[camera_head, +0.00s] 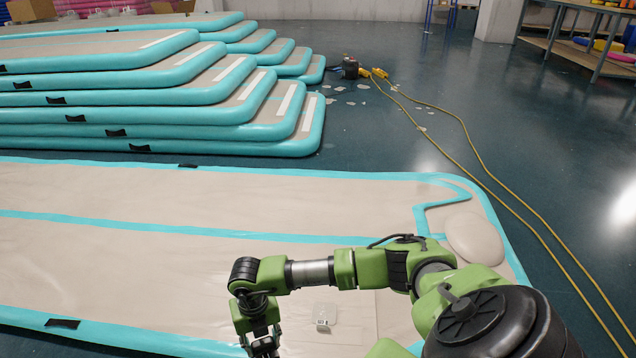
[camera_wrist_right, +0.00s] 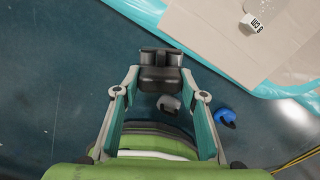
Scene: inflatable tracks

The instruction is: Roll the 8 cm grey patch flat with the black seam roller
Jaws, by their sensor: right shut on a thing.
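My right gripper (camera_head: 262,346) is at the bottom of the head view, beside the pale mat's near teal edge. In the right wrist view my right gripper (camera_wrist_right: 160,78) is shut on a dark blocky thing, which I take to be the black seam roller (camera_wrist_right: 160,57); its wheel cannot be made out. The 8 cm grey patch (camera_head: 324,315) looks like a small pale, rounded piece with a white label, lying on the mat right of the gripper. In the right wrist view the patch (camera_wrist_right: 258,8) is cut off by the top edge, its "8 cm" label upside down. My left gripper is not in view.
The inflatable mat (camera_head: 150,265) lies flat, with a round beige bulge (camera_head: 474,238) at its far right. Stacked tracks (camera_head: 220,100) stand behind. Yellow cables (camera_head: 500,190) cross the dark floor. A blue object (camera_wrist_right: 225,117) and a grey object (camera_wrist_right: 168,104) show below the gripper.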

